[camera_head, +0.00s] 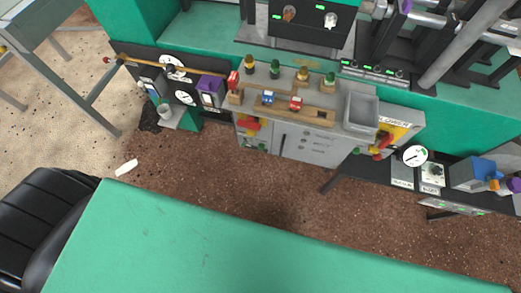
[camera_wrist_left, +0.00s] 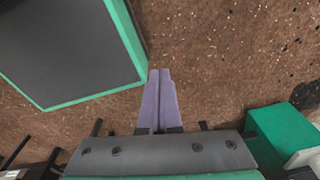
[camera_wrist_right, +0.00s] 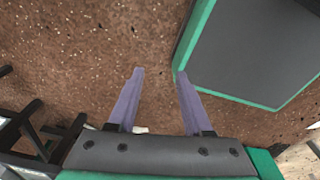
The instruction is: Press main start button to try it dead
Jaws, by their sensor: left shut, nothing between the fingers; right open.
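The grey control console (camera_head: 308,143) stands across the floor in the head view. A small green button (camera_head: 262,147) shows at its lower left, and another small green button (camera_head: 357,151) at its lower right. Red and yellow parts (camera_head: 248,125) sit on the left end, and a yellow plate (camera_head: 396,132) with a red part is on the right end. I cannot tell which button is the main start. My left gripper (camera_wrist_left: 160,73) is shut and empty over brown floor. My right gripper (camera_wrist_right: 160,73) is open and empty over the floor. Neither gripper shows in the head view.
On the console top are a wooden rack (camera_head: 285,111) with red and blue pieces, several coloured-topped parts and a grey bin (camera_head: 361,112). A round white gauge (camera_head: 415,156) stands to the right. A white scrap (camera_head: 126,168) lies on the floor. Brown floor is clear before the console.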

